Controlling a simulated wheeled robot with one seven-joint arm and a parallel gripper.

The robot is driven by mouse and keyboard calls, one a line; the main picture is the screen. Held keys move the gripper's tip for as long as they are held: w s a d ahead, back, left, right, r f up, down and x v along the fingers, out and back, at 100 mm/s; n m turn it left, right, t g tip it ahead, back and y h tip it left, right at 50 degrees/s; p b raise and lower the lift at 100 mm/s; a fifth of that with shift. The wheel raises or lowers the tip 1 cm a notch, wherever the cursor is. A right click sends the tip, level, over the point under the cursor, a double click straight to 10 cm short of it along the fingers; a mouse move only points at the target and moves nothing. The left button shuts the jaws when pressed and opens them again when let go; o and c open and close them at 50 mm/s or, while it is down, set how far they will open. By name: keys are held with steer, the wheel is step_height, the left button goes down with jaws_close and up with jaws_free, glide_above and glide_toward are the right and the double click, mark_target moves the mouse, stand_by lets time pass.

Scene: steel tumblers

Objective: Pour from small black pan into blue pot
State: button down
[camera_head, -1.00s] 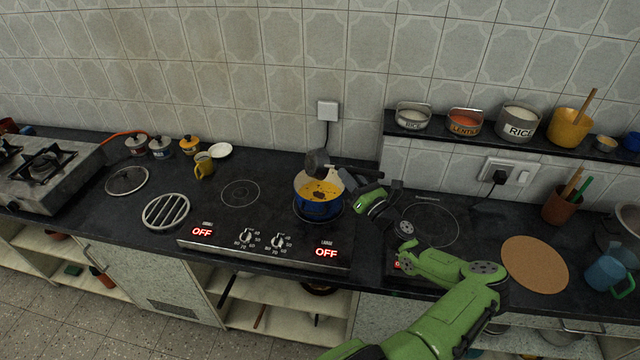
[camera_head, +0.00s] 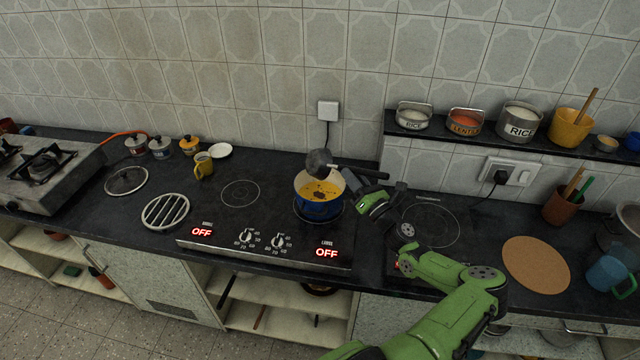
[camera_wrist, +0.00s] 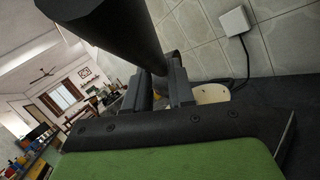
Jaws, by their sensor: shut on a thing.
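The small black pan (camera_head: 319,160) is held in the air just above the far rim of the blue pot. It is tipped on its side, with its round dark underside toward the head camera; its inside is hidden. My gripper (camera_head: 383,180) is right of the pot, shut on the pan's handle. In the wrist view the fingers (camera_wrist: 160,88) close around the dark handle, and the black pan (camera_wrist: 100,28) fills the upper left. The blue pot (camera_head: 318,209) stands upright on the right-hand burner and holds yellow food with dark bits.
A yellow mug (camera_head: 203,166) and a white saucer (camera_head: 220,150) stand left of the pot. A slatted round trivet (camera_head: 165,211) lies further left. The wall shelf (camera_head: 480,136) with canisters is at upper right. A round cork mat (camera_head: 535,264) lies on the counter at right.

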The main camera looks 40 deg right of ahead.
steer(key=shift+s+d+f+m, duration=0.1)
steer(key=shift+d+f+m, duration=0.15)
steer(key=shift+m, duration=0.35)
steer(key=shift+d+h+b, duration=0.2)
steer(key=shift+h+b, duration=0.15)
steer(key=shift+h, duration=0.05)
steer(key=shift+s+d+f+m+h, duration=0.15)
steer(key=shift+d+f+m+h, duration=0.25)
steer(key=shift+m, duration=0.5)
steer(key=shift+s+d+f+m+h+b, duration=0.1)
steer(key=shift+d+f+m+h+b, duration=0.25)
steer(key=shift+m, duration=0.35)
steer(key=shift+s+d+f+m+h+b, duration=0.1)
steer(key=shift+f+m+h+b, duration=0.3)
steer(key=shift+m, duration=0.3)
steer(key=shift+r, duration=0.1)
stand_by(0.7)
